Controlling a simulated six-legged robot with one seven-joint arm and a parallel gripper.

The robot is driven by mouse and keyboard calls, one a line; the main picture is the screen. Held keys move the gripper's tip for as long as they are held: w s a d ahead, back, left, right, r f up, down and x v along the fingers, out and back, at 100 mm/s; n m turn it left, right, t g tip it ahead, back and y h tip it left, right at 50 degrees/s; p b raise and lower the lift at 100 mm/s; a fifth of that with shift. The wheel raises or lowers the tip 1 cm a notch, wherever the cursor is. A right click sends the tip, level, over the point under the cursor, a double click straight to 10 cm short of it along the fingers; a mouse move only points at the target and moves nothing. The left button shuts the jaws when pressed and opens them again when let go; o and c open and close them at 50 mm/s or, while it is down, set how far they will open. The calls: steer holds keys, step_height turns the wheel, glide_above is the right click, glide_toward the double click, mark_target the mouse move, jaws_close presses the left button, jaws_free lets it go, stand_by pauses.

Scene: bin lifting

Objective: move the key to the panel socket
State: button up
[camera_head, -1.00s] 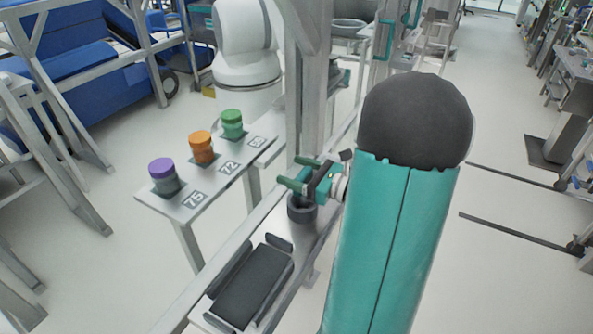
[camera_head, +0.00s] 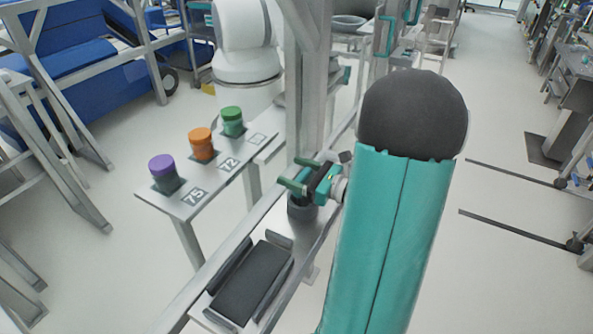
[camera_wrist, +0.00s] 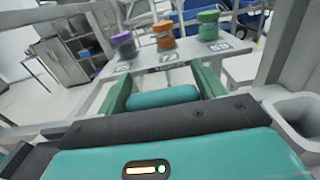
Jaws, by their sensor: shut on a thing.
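My gripper (camera_head: 292,172) is at the middle of the head view, its two green fingers pointing left over the rail. In the wrist view its fingers (camera_wrist: 163,80) stand either side of a rounded teal piece (camera_wrist: 163,96). This piece appears to be the key, held between them; its full shape is hidden. A dark grey round cup-like part (camera_head: 302,211) is just below the gripper in the head view, partly covered by it. I cannot tell whether it is the panel socket; no other socket is clearly seen.
A grey shelf (camera_head: 186,207) at left bears purple-topped (camera_head: 165,174), orange-topped (camera_head: 201,145) and green-topped (camera_head: 232,122) cylinders beside number labels. A black-padded holder (camera_head: 250,283) lies on the rail at front. A grey upright post (camera_head: 310,90) stands behind my gripper.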

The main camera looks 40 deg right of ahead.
steer(key=shift+f, duration=0.6)
stand_by(0.4)
steer(key=o, duration=1.5)
steer(key=shift+o, duration=0.7)
step_height(320, 180, up, 9)
steer(key=shift+s, duration=0.15)
stand_by(0.4)
